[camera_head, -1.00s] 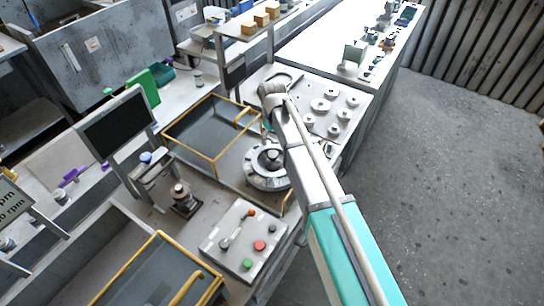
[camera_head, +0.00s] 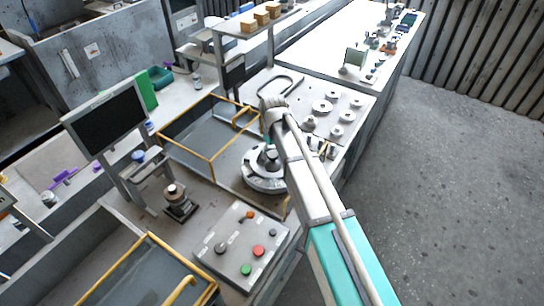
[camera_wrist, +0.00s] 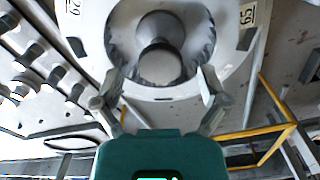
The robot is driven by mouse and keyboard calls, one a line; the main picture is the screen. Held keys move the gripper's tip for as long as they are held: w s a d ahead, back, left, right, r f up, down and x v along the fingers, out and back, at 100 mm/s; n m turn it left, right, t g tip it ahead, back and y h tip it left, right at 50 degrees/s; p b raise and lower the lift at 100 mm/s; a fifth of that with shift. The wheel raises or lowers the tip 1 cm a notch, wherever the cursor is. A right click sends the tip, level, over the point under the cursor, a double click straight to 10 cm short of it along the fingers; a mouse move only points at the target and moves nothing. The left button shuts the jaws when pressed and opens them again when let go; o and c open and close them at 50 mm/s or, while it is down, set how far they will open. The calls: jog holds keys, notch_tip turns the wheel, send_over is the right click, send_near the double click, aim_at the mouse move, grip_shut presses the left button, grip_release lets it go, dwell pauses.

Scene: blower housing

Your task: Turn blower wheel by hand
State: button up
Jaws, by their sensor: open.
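The blower wheel is a pale grey round disc (camera_head: 256,181) with a dark central hub, on the bench left of my arm in the head view. In the wrist view the disc (camera_wrist: 84,30) fills the upper middle, with number labels on its rim, and the rounded metal hub (camera_wrist: 160,62) stands in its centre opening. My gripper (camera_wrist: 161,82) is open and empty, one finger on each side of the hub's near end. I cannot tell whether the fingers touch it. In the head view my arm hides part of the wheel and most of the gripper.
A yellow-edged tray (camera_head: 211,158) lies left of the wheel. A control box (camera_head: 240,245) with red and green buttons is in front. A board with several round discs (camera_head: 322,106) is behind right. A monitor (camera_head: 108,120) stands at left. Open floor (camera_head: 450,190) is at right.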

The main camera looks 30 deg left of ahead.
jog(key=shift+f, duration=0.4)
jog(key=shift+c, duration=0.2)
grip_shut()
jog(key=shift+a, duration=0.1)
